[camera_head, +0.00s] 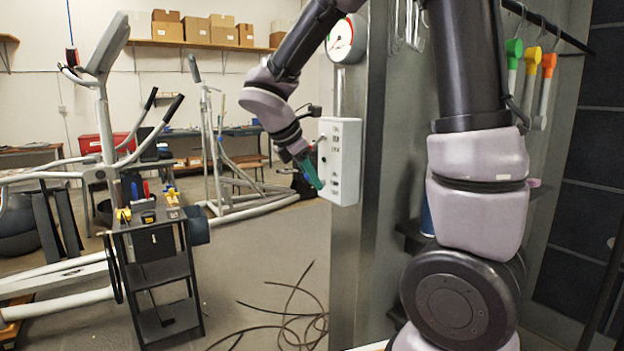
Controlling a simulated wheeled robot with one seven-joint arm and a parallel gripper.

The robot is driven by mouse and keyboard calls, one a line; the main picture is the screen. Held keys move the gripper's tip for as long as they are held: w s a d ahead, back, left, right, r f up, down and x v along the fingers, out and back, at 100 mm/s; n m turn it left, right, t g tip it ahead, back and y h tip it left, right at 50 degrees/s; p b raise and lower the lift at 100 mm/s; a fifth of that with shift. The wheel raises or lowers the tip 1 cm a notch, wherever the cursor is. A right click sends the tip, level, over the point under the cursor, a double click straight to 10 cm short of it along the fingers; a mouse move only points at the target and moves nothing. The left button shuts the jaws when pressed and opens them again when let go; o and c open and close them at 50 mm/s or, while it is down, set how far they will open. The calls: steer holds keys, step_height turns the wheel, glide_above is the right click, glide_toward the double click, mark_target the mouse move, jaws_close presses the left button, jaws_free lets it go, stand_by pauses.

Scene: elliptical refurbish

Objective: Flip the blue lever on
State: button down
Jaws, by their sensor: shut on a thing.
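A white control box (347,165) with small dark markings and slots on its face is fixed to a grey metal post. My gripper (314,178), with teal-green parts near its tip, is at the left side of this box. It is shut at the box's left edge. The blue lever cannot be made out separately; the gripper covers the spot where it closes. Whether the lever is up or down cannot be seen.
A grey post (372,90) and a round gauge (346,40) stand by the box. Tools with green, yellow and orange heads hang at the right. A black tool cart (160,285) and exercise machines stand left. Cables (290,318) lie on the floor.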

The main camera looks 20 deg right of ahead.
steer(key=c, duration=0.8)
jaws_free()
steer(key=shift+o, duration=0.2)
steer(key=v, duration=1)
steer(key=shift+s+a+r, duration=0.15)
steer(key=shift+a+r, duration=0.1)
steer(key=shift+r, duration=0.05)
